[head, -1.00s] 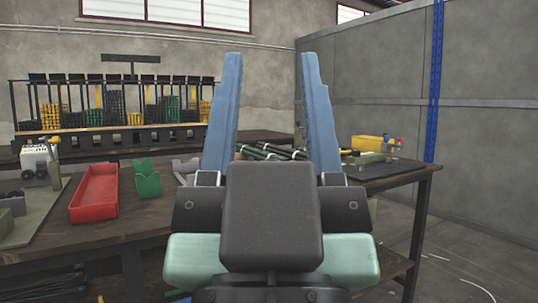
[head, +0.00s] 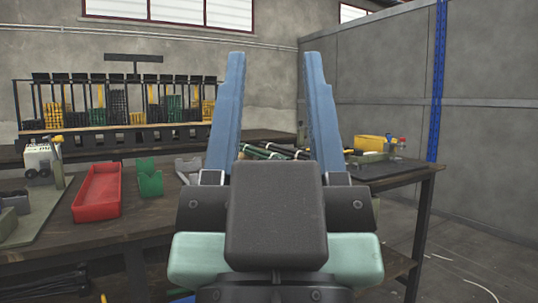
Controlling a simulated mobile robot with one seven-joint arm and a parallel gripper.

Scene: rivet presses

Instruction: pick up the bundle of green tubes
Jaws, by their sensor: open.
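The green tubes (head: 257,152) lie on the workbench, seen between the two blue fingers of my gripper (head: 274,58). Several dark green and black tubes with pale ends show there, and their near part is hidden behind my gripper. My gripper is open and its fingers point up in the picture, with nothing held between them. I cannot tell whether the tubes are tied together.
A red tray (head: 97,192) and a green bracket (head: 150,179) stand on the workbench at left. A white device (head: 38,160) is at far left. A yellow object (head: 370,142) lies at right on the bench. Racks of coloured parts (head: 118,103) stand at the back.

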